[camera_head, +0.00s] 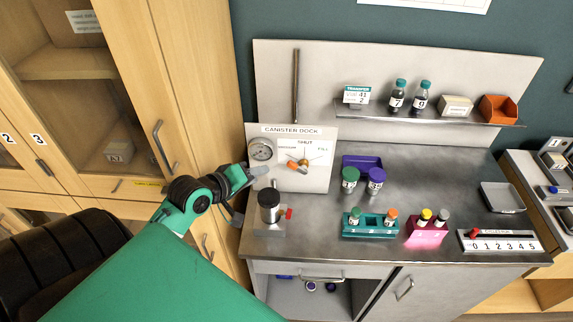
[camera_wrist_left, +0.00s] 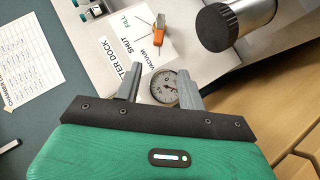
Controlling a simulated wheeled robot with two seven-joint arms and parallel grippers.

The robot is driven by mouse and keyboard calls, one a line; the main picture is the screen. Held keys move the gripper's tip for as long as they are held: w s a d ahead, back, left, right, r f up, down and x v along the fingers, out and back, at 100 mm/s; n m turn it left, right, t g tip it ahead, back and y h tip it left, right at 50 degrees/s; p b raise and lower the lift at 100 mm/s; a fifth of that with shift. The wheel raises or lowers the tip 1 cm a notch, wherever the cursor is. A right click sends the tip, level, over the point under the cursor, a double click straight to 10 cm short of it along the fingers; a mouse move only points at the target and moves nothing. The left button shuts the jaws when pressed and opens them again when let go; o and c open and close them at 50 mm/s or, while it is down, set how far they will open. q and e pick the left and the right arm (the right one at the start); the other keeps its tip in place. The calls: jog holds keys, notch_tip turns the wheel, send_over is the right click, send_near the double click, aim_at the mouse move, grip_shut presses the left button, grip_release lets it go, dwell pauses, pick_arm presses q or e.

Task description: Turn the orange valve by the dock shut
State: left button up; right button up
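The orange valve (camera_head: 295,167) is on the white canister dock panel (camera_head: 318,180), under the word SHUT. Its orange end seems to lie toward the VACUUM side, and it also shows in the left wrist view (camera_wrist_left: 160,42). A round gauge (camera_head: 261,150) is left of the valve; in the left wrist view the gauge (camera_wrist_left: 163,87) shows between my fingers. My left gripper (camera_head: 262,172) is in front of the panel's left edge, below the gauge and apart from the valve. In the left wrist view its fingers (camera_wrist_left: 160,80) are spread and hold nothing. My right gripper is out of view.
A black-topped canister (camera_head: 269,204) stands just below my left gripper, with a red part beside it. A teal rack (camera_head: 370,226) and a pink rack (camera_head: 426,234) stand to the right. A wooden cabinet (camera_head: 180,60) is at the left. The counter's middle right is clear.

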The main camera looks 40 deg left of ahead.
aim_at(288, 165)
pick_arm(q)
jog(key=p+x, duration=0.1)
jog(key=x, duration=0.3)
jog(key=p+x, duration=0.2)
jog(key=x, duration=0.2)
jog(key=p+x, duration=0.1)
jog(key=x, duration=0.3)
jog(key=shift+w+r, duration=0.25)
jog(key=shift+w+f+p, duration=0.35)
jog(key=shift+w+p, duration=0.05)
jog(key=shift+w, duration=0.15)
jog(key=shift+w+f, duration=0.1)
grip_shut()
